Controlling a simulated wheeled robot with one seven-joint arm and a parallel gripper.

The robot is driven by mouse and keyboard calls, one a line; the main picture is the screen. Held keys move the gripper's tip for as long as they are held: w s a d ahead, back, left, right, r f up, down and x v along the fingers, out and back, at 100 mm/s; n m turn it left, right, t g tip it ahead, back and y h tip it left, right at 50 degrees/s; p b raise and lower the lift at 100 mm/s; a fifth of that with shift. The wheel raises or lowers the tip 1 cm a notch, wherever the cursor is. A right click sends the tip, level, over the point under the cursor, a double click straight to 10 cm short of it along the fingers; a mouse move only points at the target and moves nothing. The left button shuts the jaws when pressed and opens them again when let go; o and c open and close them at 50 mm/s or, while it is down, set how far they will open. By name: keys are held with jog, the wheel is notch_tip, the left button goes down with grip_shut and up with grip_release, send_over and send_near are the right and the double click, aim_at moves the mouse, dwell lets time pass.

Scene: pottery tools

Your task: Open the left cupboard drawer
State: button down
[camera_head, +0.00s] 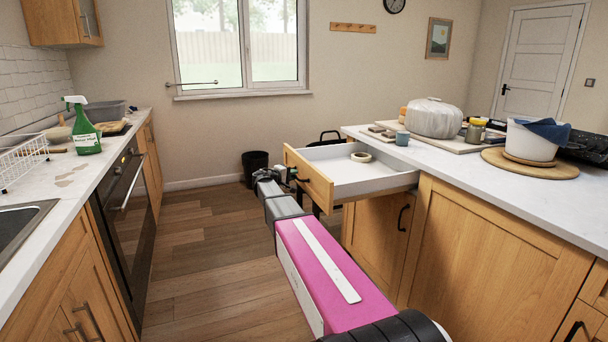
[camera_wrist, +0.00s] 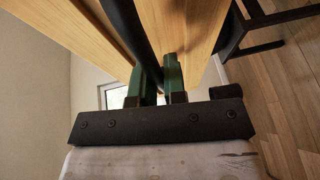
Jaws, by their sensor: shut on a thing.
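The left cupboard drawer (camera_head: 308,180) stands pulled out from the right-hand counter, with its wooden front facing left and its white inside showing. A round tan ring (camera_head: 361,157) lies inside it. My gripper (camera_head: 291,174) is at the outer face of the drawer front, at handle height. In the wrist view its green fingers (camera_wrist: 159,78) are shut on the dark drawer handle (camera_wrist: 133,40), which runs between them in front of the wooden front (camera_wrist: 187,35). In the head view my gripper and arm hide most of the handle.
Below the drawer is a cupboard door with a black handle (camera_head: 403,217). A black bin (camera_head: 255,166) stands by the wall. Wooden floor lies open between the counters.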

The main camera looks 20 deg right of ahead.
jog(key=shift+a, duration=1)
jog(key=c, duration=1.2)
grip_release()
jog(key=v, duration=1.1)
jog(key=shift+f, duration=0.1)
